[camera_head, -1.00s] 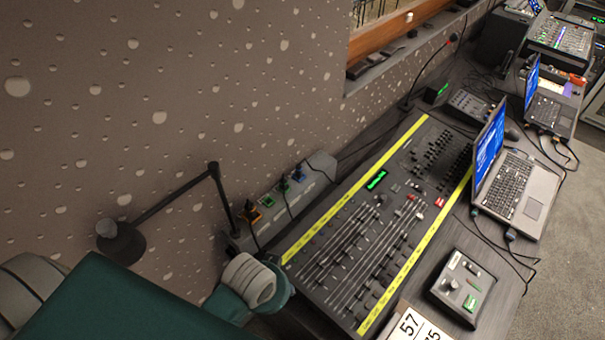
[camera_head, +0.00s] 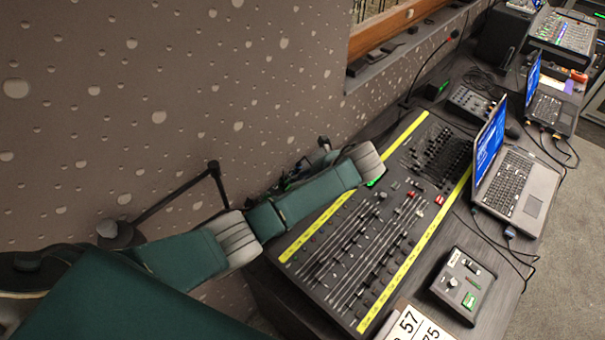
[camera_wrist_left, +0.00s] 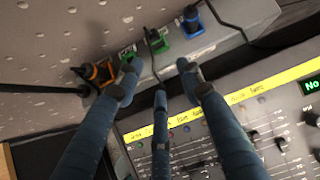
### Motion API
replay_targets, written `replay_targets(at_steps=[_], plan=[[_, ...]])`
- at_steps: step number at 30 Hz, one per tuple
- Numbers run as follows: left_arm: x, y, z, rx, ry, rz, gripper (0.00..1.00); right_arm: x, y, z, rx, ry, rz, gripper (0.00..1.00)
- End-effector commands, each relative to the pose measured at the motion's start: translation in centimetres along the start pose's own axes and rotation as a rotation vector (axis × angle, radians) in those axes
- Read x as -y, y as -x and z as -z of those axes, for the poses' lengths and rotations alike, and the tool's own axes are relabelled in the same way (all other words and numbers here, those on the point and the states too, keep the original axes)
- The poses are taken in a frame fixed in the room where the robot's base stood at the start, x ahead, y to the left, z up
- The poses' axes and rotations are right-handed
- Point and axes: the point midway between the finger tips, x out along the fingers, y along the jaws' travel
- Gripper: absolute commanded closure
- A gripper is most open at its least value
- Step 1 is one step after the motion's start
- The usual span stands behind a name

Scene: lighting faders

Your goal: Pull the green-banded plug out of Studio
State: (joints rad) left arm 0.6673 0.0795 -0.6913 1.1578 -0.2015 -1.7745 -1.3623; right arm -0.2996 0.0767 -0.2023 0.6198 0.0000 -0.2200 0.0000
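In the left wrist view, a grey socket strip (camera_wrist_left: 225,30) lies along the wall behind the mixing desk. The green-banded plug (camera_wrist_left: 157,41) stands in it with a dark cable hanging toward me. A green-framed socket position (camera_wrist_left: 128,54) and an orange plug (camera_wrist_left: 100,72) are left of it; a blue plug (camera_wrist_left: 192,22) is right. I cannot read which socket is Studio. My left gripper (camera_wrist_left: 158,70) is open, its fingers spread around the green plug's cable, apart from the plug body. In the head view my arm mostly hides the strip. My right gripper is not in view.
The mixing desk (camera_head: 350,250) with yellow edge strips lies just below the strip. A black lamp arm (camera_head: 180,190) stands at the left by the wall. A laptop (camera_head: 510,185), a small control box (camera_head: 462,285) and a numbered card (camera_head: 415,325) are to the right.

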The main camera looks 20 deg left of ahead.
Motion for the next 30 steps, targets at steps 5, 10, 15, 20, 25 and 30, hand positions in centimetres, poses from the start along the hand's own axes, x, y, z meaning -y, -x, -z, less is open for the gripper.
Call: replay_targets(at_steps=[5,10,15,20,25,30], plan=[[1.1,0.2,-2.3,0.058,-0.065,-0.017,0.62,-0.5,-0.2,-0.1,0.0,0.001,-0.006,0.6],[1.1,-0.8,-2.3,0.06,-0.067,-0.018,0.62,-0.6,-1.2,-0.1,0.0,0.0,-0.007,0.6],[1.0,-2.7,-2.2,0.059,-0.066,-0.018,0.62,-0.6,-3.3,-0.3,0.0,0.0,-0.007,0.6],[1.0,-4.8,-2.2,0.058,-0.065,-0.017,0.62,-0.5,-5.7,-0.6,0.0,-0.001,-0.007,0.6],[0.9,-6.6,-2.8,0.058,-0.066,-0.018,0.62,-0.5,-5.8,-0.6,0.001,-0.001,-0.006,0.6],[0.9,-8.3,-2.9,0.057,-0.065,-0.018,0.62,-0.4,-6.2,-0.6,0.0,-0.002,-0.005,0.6]])
